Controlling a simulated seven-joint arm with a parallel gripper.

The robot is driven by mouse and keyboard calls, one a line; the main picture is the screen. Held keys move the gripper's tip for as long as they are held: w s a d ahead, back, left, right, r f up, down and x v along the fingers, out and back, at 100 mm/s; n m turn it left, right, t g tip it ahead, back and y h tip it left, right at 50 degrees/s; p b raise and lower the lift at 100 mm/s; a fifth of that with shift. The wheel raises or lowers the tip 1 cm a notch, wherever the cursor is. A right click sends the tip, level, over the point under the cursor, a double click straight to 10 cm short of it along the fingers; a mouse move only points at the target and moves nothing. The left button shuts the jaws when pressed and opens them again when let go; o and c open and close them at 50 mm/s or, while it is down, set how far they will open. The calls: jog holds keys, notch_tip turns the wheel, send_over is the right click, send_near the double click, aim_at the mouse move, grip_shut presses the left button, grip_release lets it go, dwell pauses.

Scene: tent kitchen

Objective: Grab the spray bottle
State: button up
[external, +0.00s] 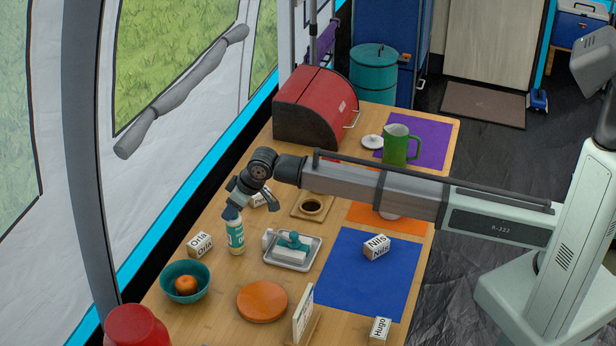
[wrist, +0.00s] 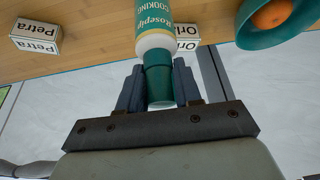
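The spray bottle (external: 236,236) is white and teal with a green cap and stands out at the left of the table, between the teal bowl and the white tray. In the wrist view the bottle (wrist: 155,32) shows its "COOKING" label, with its cap pointing toward my gripper. My gripper (external: 233,211) is at the top of the bottle. In the wrist view my gripper (wrist: 159,78) has one finger on each side of the cap, both appearing to press against it. I cannot tell whether the bottle's base touches the table.
The teal bowl (external: 166,286) with an orange (external: 185,284) and the "Orla" block (external: 200,245) are close to the bottle. A white tray (external: 274,262) holds a teal-handled item. An orange disc (external: 262,301) lies nearer the front. The blue mat (external: 345,290) has free room.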

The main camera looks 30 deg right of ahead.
grip_shut()
dwell(0.3)
